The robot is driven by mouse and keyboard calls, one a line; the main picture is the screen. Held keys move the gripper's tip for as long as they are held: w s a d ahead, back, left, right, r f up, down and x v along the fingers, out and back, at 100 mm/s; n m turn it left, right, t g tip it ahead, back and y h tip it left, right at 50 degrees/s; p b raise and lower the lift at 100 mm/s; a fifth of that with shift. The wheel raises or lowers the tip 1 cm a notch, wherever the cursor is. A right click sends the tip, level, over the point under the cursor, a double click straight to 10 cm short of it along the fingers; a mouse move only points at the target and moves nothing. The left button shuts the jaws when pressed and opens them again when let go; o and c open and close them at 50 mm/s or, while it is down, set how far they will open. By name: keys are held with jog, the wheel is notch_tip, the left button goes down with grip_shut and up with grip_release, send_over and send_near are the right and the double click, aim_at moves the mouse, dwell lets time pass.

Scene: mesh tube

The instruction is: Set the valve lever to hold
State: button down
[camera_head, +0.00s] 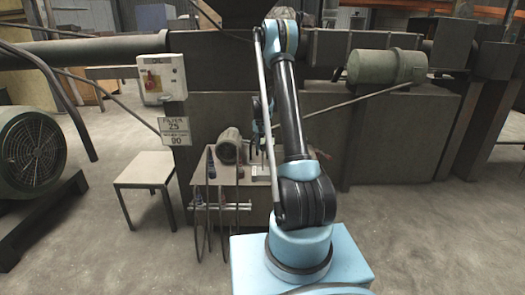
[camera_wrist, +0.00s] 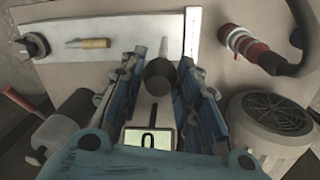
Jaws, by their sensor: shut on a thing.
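In the wrist view, my gripper (camera_wrist: 160,64) has its two blue fingers on either side of a dark, rounded lever knob (camera_wrist: 159,76) and is shut on it. A thin pale pointed piece shows just beyond the knob. Below the knob, between the fingers, is a small pale plate (camera_wrist: 150,139) with a dark mark like a 0. The base of the lever and any other position marks are hidden or too small to read. In the head view, my arm reaches down towards the bench, and the lever cannot be made out there.
In the head view, a switch box (camera_head: 162,79) and signs (camera_head: 174,130) are left of my arm, above a small stool (camera_head: 146,172).

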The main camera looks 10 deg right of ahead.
jog(key=shift+w, duration=0.35)
jog(key=c, duration=1.2)
grip_release()
jog(key=shift+r, duration=0.1)
notch_tip(320, 180, up, 12)
jog(key=shift+w+a, duration=0.15)
jog(key=shift+a, duration=0.2)
